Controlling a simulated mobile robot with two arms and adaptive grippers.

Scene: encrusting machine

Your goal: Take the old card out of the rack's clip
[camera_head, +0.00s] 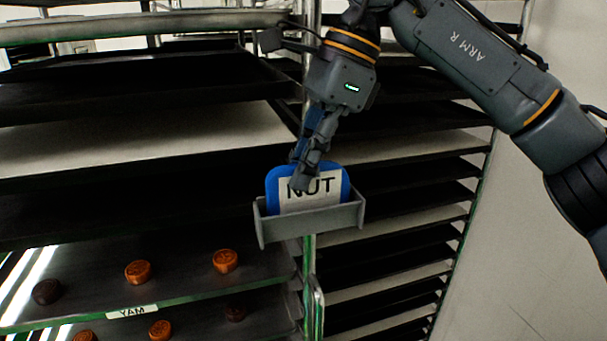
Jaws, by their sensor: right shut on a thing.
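The card (311,200), white with the word NUT and a blue backing, stands upright in the grey clip (310,222). The clip is on the front upright of the rack (309,262), and its front wall hides the card's lower edge. My right gripper (305,180) comes down from above and is shut on the card's top part. Its fingers cover part of the lettering. My left gripper is not in view.
Rack trays fill the left and middle. A lower tray (200,292) labelled YAM holds several round brown pastries. A metal bar (150,25) crosses the upper left. A pale wall (530,230) is at the right.

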